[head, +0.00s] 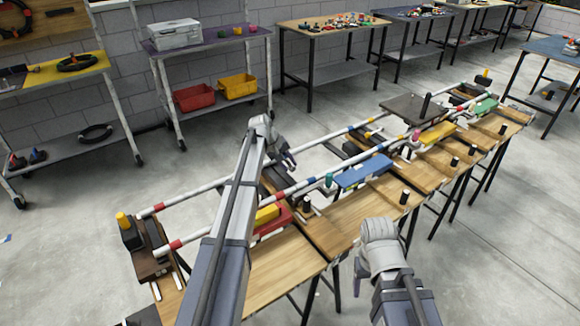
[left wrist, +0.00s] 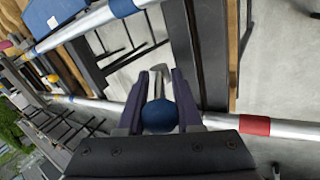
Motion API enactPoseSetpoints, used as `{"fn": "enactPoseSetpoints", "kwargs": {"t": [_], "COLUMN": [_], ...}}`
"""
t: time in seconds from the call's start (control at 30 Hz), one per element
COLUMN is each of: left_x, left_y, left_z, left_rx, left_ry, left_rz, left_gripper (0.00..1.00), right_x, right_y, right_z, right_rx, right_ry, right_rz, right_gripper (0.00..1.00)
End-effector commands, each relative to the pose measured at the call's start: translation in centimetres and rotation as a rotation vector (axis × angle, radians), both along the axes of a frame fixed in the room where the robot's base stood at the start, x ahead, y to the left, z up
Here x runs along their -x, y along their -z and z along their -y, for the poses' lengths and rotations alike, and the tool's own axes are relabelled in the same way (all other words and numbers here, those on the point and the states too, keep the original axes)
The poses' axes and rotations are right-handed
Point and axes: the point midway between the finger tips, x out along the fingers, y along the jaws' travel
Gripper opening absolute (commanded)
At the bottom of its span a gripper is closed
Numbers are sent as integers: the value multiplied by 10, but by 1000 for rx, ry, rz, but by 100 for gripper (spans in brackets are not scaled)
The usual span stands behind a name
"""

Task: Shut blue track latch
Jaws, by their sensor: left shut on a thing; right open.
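My left gripper (head: 291,162) is at the far rail of the long track. In the left wrist view its fingers (left wrist: 158,100) are closed around a round blue knob (left wrist: 158,117), which lies in line with a white rail. The knob is hidden by the gripper in the head view; whether the latch is shut cannot be told. A blue block (head: 364,172) sits on the near rail, to the right of my left gripper. My right gripper (head: 362,272) is open and empty, in front of the wooden tables.
The white far rail (head: 190,192) and near rail (head: 300,184) carry red and blue bands. A red and yellow block (head: 272,220), a yellow block (head: 437,133) and a green block (head: 484,106) sit along the track. Black pegs stand on the wooden tabletop (head: 345,222).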

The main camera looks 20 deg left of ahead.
Motion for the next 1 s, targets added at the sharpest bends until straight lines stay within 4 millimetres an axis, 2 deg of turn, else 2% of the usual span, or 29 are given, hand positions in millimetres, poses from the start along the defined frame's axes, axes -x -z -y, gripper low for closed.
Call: {"fn": "enactPoseSetpoints", "kwargs": {"t": [0.03,0.1,0.4,0.97,1.0], "left_x": [4,5,6,6,6], "left_y": [6,6,7,4,4], "left_z": [-1,-1,-3,-4,-4], "left_rx": [20,46,124,145,145], "left_ry": [-1,0,2,2,2], "left_rz": [23,58,156,184,184], "left_gripper": [0,0,0,0,35], "right_x": [0,0,0,0,0], "right_y": [9,14,30,33,33], "right_z": [0,0,0,0,0], "right_rx": [0,0,0,0,0], "right_ry": [0,0,0,0,0], "right_rz": [0,0,0,0,0], "right_gripper": [66,66,66,66,66]}}
